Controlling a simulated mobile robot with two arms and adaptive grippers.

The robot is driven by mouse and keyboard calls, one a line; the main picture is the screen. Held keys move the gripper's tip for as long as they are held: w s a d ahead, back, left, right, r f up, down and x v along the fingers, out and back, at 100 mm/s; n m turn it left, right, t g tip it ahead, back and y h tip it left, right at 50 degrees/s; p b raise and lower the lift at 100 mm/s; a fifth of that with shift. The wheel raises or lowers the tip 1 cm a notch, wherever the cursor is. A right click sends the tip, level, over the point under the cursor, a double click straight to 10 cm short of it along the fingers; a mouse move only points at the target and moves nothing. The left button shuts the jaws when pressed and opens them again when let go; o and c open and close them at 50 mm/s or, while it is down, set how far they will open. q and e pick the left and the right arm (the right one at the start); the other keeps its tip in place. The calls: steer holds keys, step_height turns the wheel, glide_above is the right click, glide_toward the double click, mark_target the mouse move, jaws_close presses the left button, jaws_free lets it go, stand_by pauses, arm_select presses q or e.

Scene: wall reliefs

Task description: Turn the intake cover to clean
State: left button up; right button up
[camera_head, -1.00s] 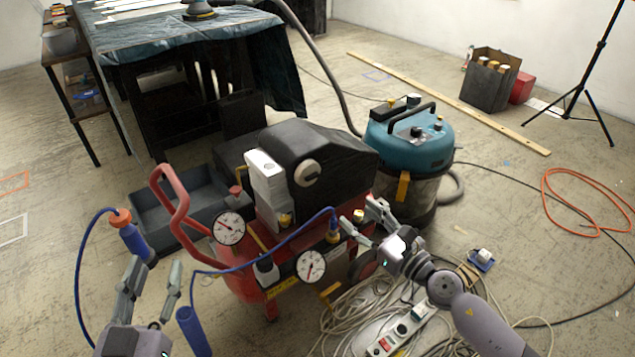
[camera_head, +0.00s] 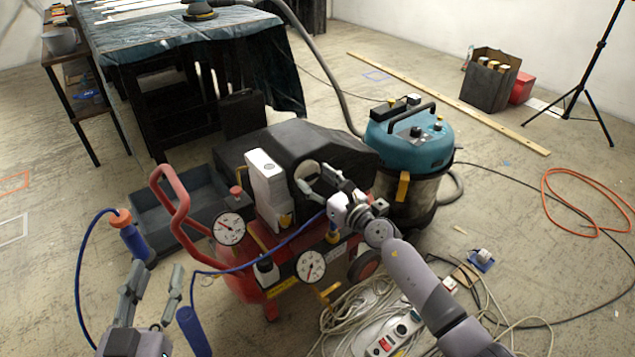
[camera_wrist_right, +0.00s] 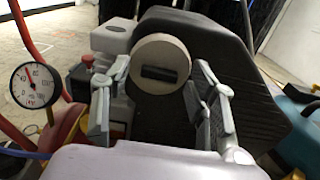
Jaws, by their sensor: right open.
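The intake cover (camera_head: 304,171) is a round beige disc on the side of the black housing (camera_head: 330,148) of a red compressor. In the right wrist view the cover (camera_wrist_right: 171,52) faces me, with a dark slot lying nearly level across it. My right gripper (camera_head: 316,181) is in front of it and hides part of it in the head view. Its fingers (camera_wrist_right: 163,78) are open, one on each side of the disc; I cannot tell whether they touch it. My left gripper (camera_head: 157,270) is open and empty at the lower left, away from the cover.
A white block (camera_head: 267,180) stands left of the cover. Pressure gauges (camera_head: 229,228), a red handle (camera_head: 172,200) and a blue hose (camera_head: 265,255) are close by. A teal vacuum (camera_head: 410,145) stands at right. Cables and a power strip (camera_head: 385,340) lie in front.

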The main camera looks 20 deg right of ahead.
steer(key=shift+w, duration=0.1)
steer(key=shift+c, duration=0.4)
steer(key=c, duration=1.1)
